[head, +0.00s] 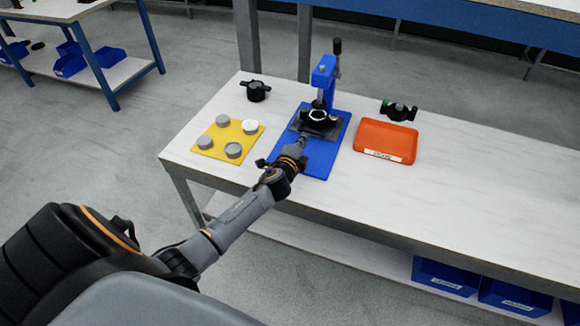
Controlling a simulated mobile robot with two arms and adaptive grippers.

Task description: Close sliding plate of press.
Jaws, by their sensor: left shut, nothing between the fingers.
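The blue press (323,78) stands upright on a blue mat (318,160) on the white workbench, with its dark lever handle raised at the top. Its sliding plate (309,128) is dark and sits low at the front of the press, with a pale round part (318,114) on it. My left gripper (303,138) reaches in from the left and is shut, with its tip at the front of the plate. I cannot tell if it touches the plate. The gripper's wrist hides part of the mat. My right gripper is not in view.
A yellow mat (222,132) with several grey round cans lies left of the press. A black fixture (256,91) stands behind it. An orange tray (376,142) lies to the right, with a dark part (398,111) behind it. The bench's right side is clear.

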